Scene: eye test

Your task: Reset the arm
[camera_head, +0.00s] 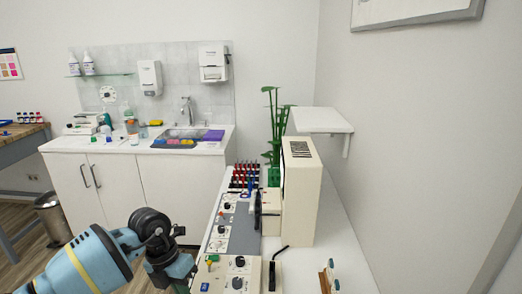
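My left arm comes in from the lower left, with a light blue shell with a yellow band and dark grey joints. It bends down at a dark joint beside the near left edge of the bench and runs out at the bottom of the picture. No fingers of my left gripper show. My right arm and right gripper are not in view.
The bench holds a grey control panel (243,236), a cream box-shaped device (301,195), and a green plant (274,130). A sink counter (105,143) stands behind, with a metal bin (52,217) at its left. A white wall shelf (320,119) juts out at right.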

